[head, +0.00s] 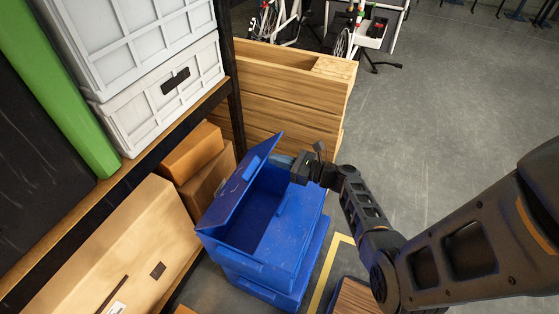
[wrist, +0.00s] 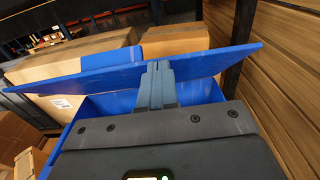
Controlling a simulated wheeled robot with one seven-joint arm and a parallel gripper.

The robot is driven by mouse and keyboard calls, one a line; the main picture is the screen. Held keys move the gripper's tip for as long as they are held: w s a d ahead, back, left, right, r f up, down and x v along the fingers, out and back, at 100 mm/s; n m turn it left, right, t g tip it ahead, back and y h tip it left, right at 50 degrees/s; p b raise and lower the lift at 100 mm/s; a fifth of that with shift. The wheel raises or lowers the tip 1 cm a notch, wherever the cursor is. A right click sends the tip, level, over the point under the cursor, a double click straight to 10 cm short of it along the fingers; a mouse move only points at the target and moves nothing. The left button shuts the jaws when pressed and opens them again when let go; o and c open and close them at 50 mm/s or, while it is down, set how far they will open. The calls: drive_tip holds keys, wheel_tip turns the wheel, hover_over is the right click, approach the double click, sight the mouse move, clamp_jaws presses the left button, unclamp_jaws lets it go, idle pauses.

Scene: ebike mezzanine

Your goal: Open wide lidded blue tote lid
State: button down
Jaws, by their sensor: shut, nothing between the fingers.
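The wide blue tote (head: 285,239) stands on top of another blue tote in the head view. Its lid (head: 240,182) is hinged up on the left side and tilted, so the dark blue inside shows. My gripper (head: 280,163) is at the far side of the tote, close to the lid's far end. In the wrist view my gripper (wrist: 158,75) has its fingers together with nothing between them. The fingertips overlap the raised lid (wrist: 215,62) there; I cannot tell whether they touch it. Part of the tote's inside (wrist: 110,103) shows below the lid.
Cardboard boxes (head: 120,245) lie on the left beside the tote, under a shelf with white crates (head: 160,92). A wooden crate stack (head: 285,95) stands behind. Yellow floor tape (head: 327,272) runs at the right. Grey floor (head: 430,120) is open farther right.

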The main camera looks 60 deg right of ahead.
drive_tip(key=shift+w+r+p, duration=0.15)
drive_tip(key=shift+r+p, duration=0.1)
drive_tip(key=shift+p, duration=0.15)
